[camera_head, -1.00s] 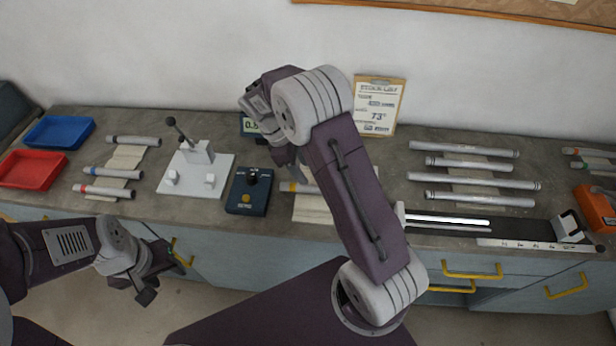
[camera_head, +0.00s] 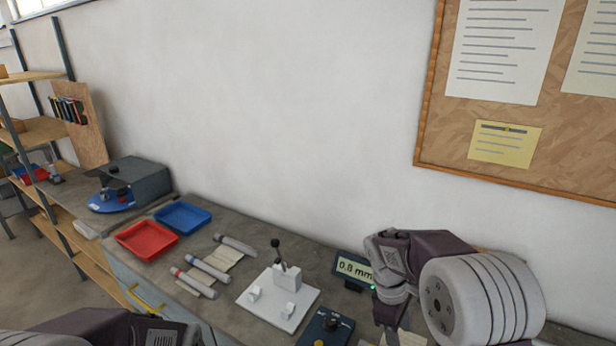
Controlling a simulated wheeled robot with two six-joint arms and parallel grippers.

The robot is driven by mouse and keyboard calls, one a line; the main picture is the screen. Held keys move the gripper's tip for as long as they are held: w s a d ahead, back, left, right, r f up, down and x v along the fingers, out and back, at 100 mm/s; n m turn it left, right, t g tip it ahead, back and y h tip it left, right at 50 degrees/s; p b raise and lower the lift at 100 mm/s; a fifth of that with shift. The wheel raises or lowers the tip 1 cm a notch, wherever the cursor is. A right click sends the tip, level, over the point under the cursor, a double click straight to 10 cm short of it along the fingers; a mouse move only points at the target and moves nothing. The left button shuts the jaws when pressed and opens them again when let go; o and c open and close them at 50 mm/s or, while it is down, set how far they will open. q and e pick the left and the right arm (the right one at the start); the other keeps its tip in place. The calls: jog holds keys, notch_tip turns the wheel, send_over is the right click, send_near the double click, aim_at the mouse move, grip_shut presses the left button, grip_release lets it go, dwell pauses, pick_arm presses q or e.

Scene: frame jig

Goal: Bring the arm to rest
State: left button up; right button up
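My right arm comes up at the lower right, and its gripper (camera_head: 388,322) points down over the bench, next to the small display. The fingers are partly cut off by the bottom edge, so I cannot tell whether they are open or shut. Of my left arm only a dark link shows at the bottom left; its gripper is out of the picture.
The bench holds a red tray (camera_head: 147,241), a blue tray (camera_head: 183,217), several grey tubes (camera_head: 208,268), a white jig plate (camera_head: 290,312) with a lever, a dark box (camera_head: 325,328) and a display (camera_head: 352,268) reading 0.8 mm. Shelves (camera_head: 45,130) stand left.

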pick_arm(q)
jog(key=shift+f, duration=0.2)
pick_arm(e)
jog(key=s+a+f+m+t+y, duration=0.1)
jog(key=s+a+f+m, duration=0.1)
jog(key=s+m, duration=0.3)
jog(key=s+a+f+m+t+y, duration=0.1)
jog(key=s+a+f+m+y, duration=0.1)
jog(key=s+m, duration=0.3)
jog(key=shift+s+a+f+m+t, duration=0.3)
jog(key=shift+s+f+m, duration=0.1)
jog(key=shift+s, duration=0.1)
pick_arm(q)
jog(key=shift+s+r, duration=0.1)
jog(key=shift+s, duration=0.15)
pick_arm(e)
jog(key=shift+s+r, duration=0.1)
jog(key=shift+s, duration=0.1)
pick_arm(q)
jog(key=shift+w, duration=0.1)
pick_arm(e)
jog(key=shift+w, duration=0.1)
jog(key=shift+o, duration=0.2)
dwell(0.4)
